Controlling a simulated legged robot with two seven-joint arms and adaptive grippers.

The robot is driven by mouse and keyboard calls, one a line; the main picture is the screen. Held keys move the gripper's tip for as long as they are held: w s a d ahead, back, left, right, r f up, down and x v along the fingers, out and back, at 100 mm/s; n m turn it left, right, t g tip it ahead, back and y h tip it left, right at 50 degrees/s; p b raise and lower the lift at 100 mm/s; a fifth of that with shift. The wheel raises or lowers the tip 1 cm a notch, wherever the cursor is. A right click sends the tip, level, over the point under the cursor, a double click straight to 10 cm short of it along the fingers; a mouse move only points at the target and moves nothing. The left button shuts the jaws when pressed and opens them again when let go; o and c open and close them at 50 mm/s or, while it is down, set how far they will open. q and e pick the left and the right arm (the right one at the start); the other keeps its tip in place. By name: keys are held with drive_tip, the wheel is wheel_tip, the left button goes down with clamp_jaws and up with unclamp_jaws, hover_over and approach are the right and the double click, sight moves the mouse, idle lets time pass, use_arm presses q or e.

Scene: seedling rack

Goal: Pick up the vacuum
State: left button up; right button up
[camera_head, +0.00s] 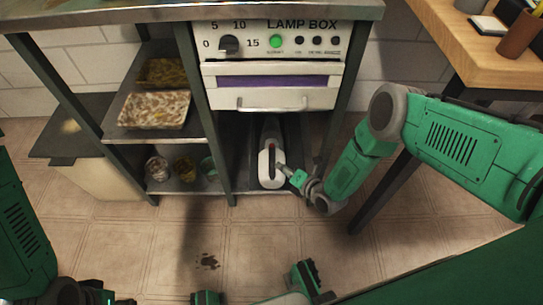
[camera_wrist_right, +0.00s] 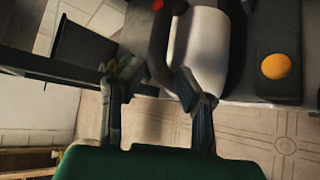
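The vacuum (camera_head: 268,165), a white and dark handheld unit with a red detail, stands in the dark lower bay under the lamp box. In the right wrist view its white body (camera_wrist_right: 203,45) is just beyond the fingertips, with a dark part and a red spot beside it. My right gripper (camera_head: 287,171) reaches in from the right, close to the vacuum's right side. Its fingers (camera_wrist_right: 145,82) are apart, with nothing clearly held between them. Whether a finger touches the vacuum cannot be told.
The lamp box (camera_head: 272,68) with its handle is directly above the bay. Shelves at left hold a tray (camera_head: 154,109) and several jars (camera_head: 185,168). A wooden table (camera_head: 480,45) stands at upper right. The tiled floor (camera_head: 240,240) in front is mostly clear.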

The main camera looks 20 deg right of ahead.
sight(274, 160)
drive_tip(key=shift+w+a+f, duration=0.1)
drive_tip(key=shift+w+f, duration=0.05)
drive_tip(key=shift+w, duration=0.25)
drive_tip(key=b+x, duration=0.4)
drive_tip(key=shift+w+f+b, duration=0.15)
drive_tip(key=shift+w+b, duration=0.1)
drive_tip(key=shift+b, duration=0.1)
drive_tip(key=shift+w+a, duration=0.1)
drive_tip(key=shift+w, duration=0.05)
drive_tip(key=shift+c, duration=0.3)
clamp_jaws()
drive_tip(key=shift+w+r, duration=0.1)
drive_tip(key=shift+r, duration=0.2)
